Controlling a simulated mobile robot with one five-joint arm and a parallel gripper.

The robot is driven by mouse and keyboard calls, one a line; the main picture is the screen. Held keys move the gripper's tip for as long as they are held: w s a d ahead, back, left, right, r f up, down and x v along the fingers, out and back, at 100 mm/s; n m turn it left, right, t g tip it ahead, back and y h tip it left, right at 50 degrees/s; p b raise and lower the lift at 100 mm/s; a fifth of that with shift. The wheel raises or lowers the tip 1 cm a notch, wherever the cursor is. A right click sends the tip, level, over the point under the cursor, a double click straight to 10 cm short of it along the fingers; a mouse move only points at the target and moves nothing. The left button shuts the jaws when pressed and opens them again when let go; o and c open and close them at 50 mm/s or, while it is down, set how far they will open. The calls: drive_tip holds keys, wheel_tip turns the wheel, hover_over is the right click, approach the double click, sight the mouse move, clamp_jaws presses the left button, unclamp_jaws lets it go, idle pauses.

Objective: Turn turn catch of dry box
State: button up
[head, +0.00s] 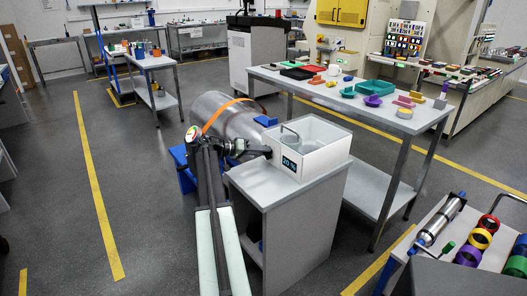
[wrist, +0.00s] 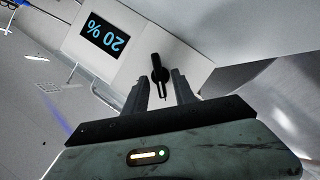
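The dry box (head: 312,156) is a white box with a dark 20 % display, standing on a grey cabinet. In the wrist view the box front (wrist: 125,62) appears tilted, with the display (wrist: 103,37) at upper left. The black turn catch (wrist: 158,66) is on that front, an elongated piece with a rounded head. My gripper (wrist: 161,77) is open, with one finger on each side of the catch and gaps visible. In the head view my gripper (head: 266,151) reaches the box's left side and hides the catch there. Whether the fingers touch the catch is unclear.
The grey cabinet (head: 290,192) stands beneath the box. A large metal cylinder (head: 228,115) with an orange strap lies behind my arm. A long table (head: 345,102) with trays and coloured parts stands behind the box. Floor at left is clear.

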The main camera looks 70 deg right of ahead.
drive_tip(key=p+v, duration=0.2)
drive_tip(key=v, duration=0.5)
drive_tip(key=shift+w+a+r, duration=0.15)
drive_tip(key=shift+w, duration=0.05)
